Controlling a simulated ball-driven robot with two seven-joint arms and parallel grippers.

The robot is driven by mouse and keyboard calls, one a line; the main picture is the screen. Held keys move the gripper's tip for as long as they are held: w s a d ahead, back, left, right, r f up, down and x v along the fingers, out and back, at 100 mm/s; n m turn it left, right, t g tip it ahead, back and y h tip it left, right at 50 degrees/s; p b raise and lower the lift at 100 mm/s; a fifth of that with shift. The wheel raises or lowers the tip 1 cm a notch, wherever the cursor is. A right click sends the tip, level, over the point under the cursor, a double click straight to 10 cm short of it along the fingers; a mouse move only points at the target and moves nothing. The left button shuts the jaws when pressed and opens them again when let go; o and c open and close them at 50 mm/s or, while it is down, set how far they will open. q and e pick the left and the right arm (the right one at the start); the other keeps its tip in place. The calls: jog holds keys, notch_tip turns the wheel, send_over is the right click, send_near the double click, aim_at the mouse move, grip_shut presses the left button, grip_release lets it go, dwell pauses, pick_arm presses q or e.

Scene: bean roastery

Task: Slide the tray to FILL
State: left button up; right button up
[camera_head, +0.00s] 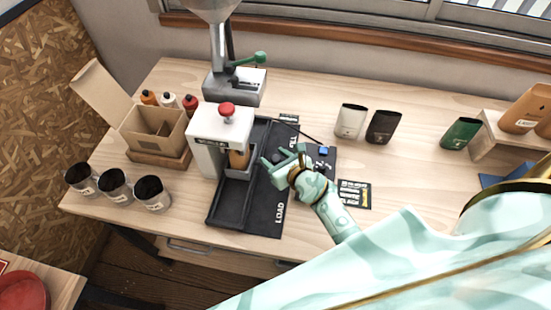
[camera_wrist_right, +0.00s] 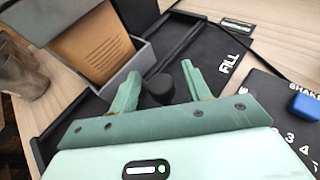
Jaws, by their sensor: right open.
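The grey tray (camera_head: 240,173) sits about midway along the dark track (camera_head: 229,214), beside the white sealer. It holds an upright brown bag (camera_head: 239,159). In the right wrist view the tray (camera_wrist_right: 124,72) and bag (camera_wrist_right: 92,45) are at the upper left. FILL (camera_wrist_right: 230,61) is printed on the mat at the track's far end, LOAD (camera_head: 280,213) at the near end. My right gripper (camera_head: 274,160) is open, just right of the tray. Its fingers (camera_wrist_right: 160,76) stand either side of a black knob (camera_wrist_right: 158,89); I cannot tell whether they touch it. My left gripper is not in view.
The sealer (camera_head: 219,124) with a red knob stands left of the track. A grinder (camera_head: 234,86) with a green lever stands behind. Several dark-filled cups (camera_head: 115,186) and an open carton (camera_head: 156,132) are at left.

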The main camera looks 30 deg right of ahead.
grip_shut()
jog(key=w+d, duration=0.2)
jog(key=w, duration=0.1)
jog(key=w+d+b, duration=0.1)
jog(key=w+d, duration=0.2)
jog(key=w+d+b, duration=0.1)
jog(key=w+d, duration=0.1)
jog(key=w, duration=0.2)
jog(key=shift+w+d+f, duration=0.1)
jog(key=shift+d+f, duration=0.05)
jog(key=shift+d, duration=0.25)
jog(key=shift+w+d+r, duration=0.1)
jog(key=shift+r, duration=0.1)
jog(key=shift+c, duration=1.5)
grip_release()
jog(key=o, duration=0.3)
jog(key=shift+w+d, duration=0.1)
jog(key=shift+w, duration=0.1)
